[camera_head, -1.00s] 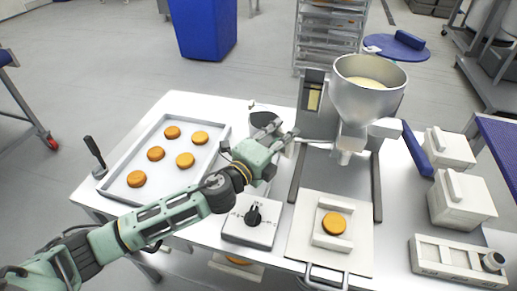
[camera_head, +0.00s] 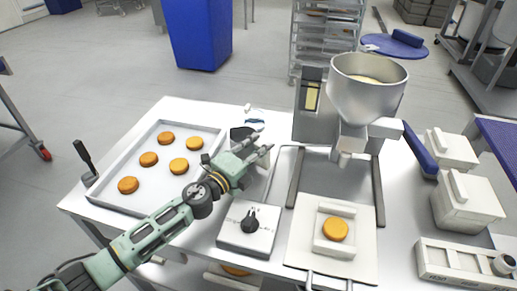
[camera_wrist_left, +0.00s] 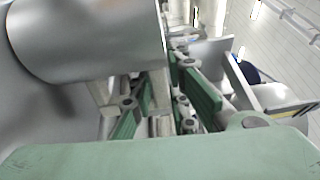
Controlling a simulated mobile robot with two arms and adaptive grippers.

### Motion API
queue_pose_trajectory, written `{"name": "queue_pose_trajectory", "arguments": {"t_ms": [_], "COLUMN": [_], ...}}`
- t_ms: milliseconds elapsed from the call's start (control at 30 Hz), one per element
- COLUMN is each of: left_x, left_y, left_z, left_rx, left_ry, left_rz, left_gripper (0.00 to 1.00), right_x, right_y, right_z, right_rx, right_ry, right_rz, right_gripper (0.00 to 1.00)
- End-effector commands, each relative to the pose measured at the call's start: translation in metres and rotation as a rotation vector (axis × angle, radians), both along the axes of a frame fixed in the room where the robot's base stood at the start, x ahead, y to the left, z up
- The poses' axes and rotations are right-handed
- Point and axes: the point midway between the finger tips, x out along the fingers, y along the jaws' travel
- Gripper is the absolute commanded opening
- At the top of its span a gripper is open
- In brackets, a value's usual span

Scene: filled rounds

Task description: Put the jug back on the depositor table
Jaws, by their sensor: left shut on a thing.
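My left gripper (camera_head: 262,143) is shut on the jug (camera_head: 241,132) above the table, between the bun tray and the depositor. In the head view the gripper and wrist hide most of the jug, and only a dark part and a pale edge show. In the left wrist view the jug is a large smooth grey metal cylinder (camera_wrist_left: 90,40) at upper left, close to the fingers. The depositor table (camera_head: 150,220) is a pale metal top under the arm. Whether the jug touches it, I cannot tell. My right gripper is not in view.
A tray (camera_head: 105,197) with several round buns stands at the left. The depositor's steel hopper (camera_head: 365,100) rises right of the gripper. A control box (camera_head: 248,235) with a black knob and a white plate (camera_head: 305,240) with one bun lie in front.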

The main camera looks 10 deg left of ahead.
Motion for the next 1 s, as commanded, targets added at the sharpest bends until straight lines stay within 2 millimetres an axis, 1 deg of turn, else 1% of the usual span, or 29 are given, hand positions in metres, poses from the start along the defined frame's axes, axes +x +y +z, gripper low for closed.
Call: {"name": "queue_pose_trajectory", "arguments": {"t_ms": [167,200,367,400,667,767,800,867,1000], "left_x": [0.000,0.000,0.000,0.000,0.000,0.000,-0.004,-0.012,-0.039], "left_y": [0.000,0.000,0.000,0.000,0.000,0.000,0.002,0.006,0.018], "left_z": [-0.004,-0.003,-0.003,-0.003,-0.002,0.003,-0.001,-0.002,-0.004], "left_rx": [0.000,0.001,0.001,0.001,0.001,0.000,0.001,0.003,0.002], "left_ry": [-0.001,0.000,0.000,0.000,0.000,-0.001,0.000,0.001,0.004], "left_rz": [0.000,0.000,0.000,0.000,0.000,0.000,0.000,0.000,-0.001], "left_gripper": [0.00,0.19,0.33,0.34,0.34,0.34,0.34,0.34,0.34], "right_x": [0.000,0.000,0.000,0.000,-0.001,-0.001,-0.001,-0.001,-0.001], "right_y": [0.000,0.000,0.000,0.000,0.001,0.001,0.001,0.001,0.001], "right_z": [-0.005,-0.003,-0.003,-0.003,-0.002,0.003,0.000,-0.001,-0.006], "right_rx": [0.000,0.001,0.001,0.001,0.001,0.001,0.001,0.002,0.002], "right_ry": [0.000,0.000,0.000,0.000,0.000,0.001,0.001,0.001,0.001], "right_rz": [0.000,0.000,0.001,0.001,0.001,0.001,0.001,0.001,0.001], "right_gripper": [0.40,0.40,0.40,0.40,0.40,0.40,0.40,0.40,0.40]}}
